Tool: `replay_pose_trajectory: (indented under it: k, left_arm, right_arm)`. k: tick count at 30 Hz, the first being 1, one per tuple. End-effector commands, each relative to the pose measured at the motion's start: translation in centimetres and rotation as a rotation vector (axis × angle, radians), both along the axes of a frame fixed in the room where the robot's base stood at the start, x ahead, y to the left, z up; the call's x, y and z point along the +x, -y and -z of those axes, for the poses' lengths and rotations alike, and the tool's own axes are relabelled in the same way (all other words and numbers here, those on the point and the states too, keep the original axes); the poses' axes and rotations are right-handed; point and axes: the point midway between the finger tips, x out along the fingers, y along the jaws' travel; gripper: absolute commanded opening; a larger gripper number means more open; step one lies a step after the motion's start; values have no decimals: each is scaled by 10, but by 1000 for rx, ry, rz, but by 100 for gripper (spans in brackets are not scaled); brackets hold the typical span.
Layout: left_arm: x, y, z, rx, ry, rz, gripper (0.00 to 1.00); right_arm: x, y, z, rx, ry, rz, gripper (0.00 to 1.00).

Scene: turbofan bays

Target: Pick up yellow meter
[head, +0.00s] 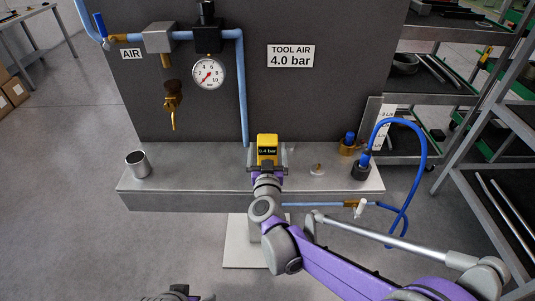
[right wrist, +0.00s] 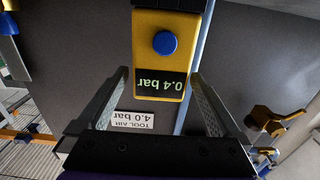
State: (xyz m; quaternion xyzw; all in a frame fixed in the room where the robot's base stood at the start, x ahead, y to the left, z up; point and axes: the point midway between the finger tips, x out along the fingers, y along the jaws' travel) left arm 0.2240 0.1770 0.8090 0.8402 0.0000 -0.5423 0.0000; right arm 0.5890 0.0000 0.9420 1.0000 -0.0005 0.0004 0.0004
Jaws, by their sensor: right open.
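The yellow meter (head: 267,143) stands upright on the grey ledge (head: 215,180), with a dark display reading 0.4 bar. My right gripper (head: 267,166) is open right in front of it. In the right wrist view the meter (right wrist: 163,48) appears upside down with a blue button, and its display end lies between the tips of my open right gripper (right wrist: 158,78). A gap shows on the left side; the right finger is close to the meter. A grey and dark part at the bottom edge of the head view seems to be my left gripper (head: 178,293); its jaws cannot be made out.
A metal cup (head: 137,164) stands left on the ledge. A round gauge (head: 209,72), blue pipes and a brass valve (head: 172,100) are on the panel behind. Brass and blue fittings (head: 348,143) and a blue hose (head: 425,150) are at the right. Shelves stand beyond.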

Motion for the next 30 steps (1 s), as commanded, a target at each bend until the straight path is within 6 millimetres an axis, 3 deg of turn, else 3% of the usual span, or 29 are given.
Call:
replay_pose_trajectory:
  k: [5, 13, 27, 30]
  left_arm:
    - [0, 0, -1, 0, 0, 0, 100]
    - [0, 0, -1, 0, 0, 0, 100]
    - [0, 0, -1, 0, 0, 0, 100]
    - [0, 0, -1, 0, 0, 0, 100]
  right_arm:
    - [21, 0, 0, 0, -1, 0, 100]
    - [24, 0, 0, 0, 0, -1, 100]
    - [23, 0, 0, 1, 0, -1, 15]
    - [23, 0, 0, 1, 0, -1, 11]
